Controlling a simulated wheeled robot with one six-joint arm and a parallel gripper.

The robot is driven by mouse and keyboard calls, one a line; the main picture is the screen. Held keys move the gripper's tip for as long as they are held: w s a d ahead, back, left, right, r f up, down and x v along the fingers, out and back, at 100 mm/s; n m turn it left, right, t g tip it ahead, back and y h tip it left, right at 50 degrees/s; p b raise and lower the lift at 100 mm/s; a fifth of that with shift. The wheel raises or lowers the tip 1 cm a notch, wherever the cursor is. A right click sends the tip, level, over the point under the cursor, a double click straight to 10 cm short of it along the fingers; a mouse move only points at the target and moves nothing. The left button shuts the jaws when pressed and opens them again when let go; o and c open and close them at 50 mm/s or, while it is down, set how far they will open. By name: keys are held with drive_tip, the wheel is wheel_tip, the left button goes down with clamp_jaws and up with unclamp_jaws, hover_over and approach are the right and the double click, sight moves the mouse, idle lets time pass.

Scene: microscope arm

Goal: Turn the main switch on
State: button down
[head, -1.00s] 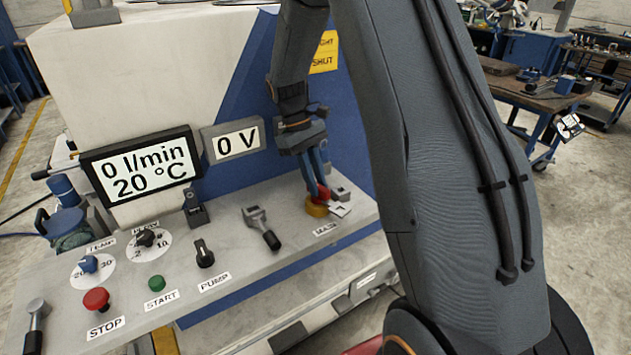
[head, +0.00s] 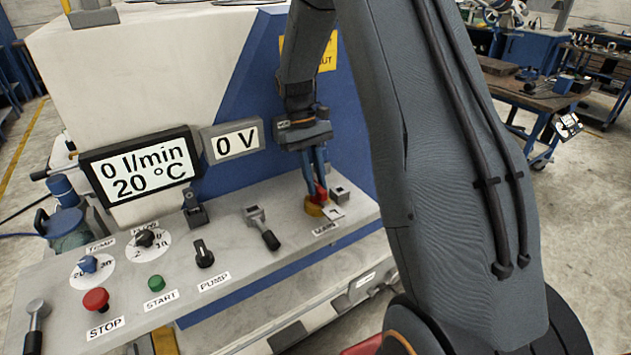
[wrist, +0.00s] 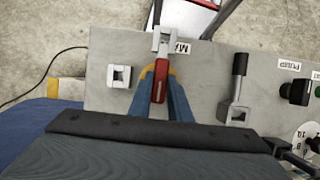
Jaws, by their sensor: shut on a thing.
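The main switch has a red handle (head: 321,192) on a round yellow base (head: 313,210), at the right end of the grey panel, behind the MAIN label (head: 325,228). My gripper (head: 317,188) reaches down from above, its blue fingers shut on the red handle. In the wrist view the red handle (wrist: 160,86) lies between the two fingers (wrist: 159,95), lengthwise along them. The fingers hide part of the yellow base.
A light grey slotted piece (wrist: 163,40) is beside the handle's end, and a square grey socket (wrist: 121,76) stands close by. A grey lever (head: 262,228) is left of the switch. The PUMP knob (head: 203,253), green START button (head: 157,284) and red STOP button (head: 96,299) are farther left.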

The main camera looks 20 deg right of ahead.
drive_tip(key=c, duration=1.6)
unclamp_jaws()
drive_tip(key=shift+c, duration=0.2)
drive_tip(key=b+v, duration=0.2)
drive_tip(key=v, duration=0.5)
drive_tip(key=shift+r+b, duration=0.3)
drive_tip(key=shift+r, duration=0.15)
drive_tip(key=shift+w, duration=0.1)
drive_tip(key=s+a+f+t, duration=0.3)
drive_tip(key=s+a, duration=0.1)
drive_tip(key=s, duration=0.6)
drive_tip(key=s+a+f+m+t, duration=0.1)
drive_tip(key=s+a+f+t, duration=0.2)
drive_tip(key=s, duration=0.6)
drive_tip(key=shift+s+a+f+m+y, duration=0.3)
drive_tip(key=shift+s+a+f, duration=0.05)
drive_tip(key=shift+a, duration=0.3)
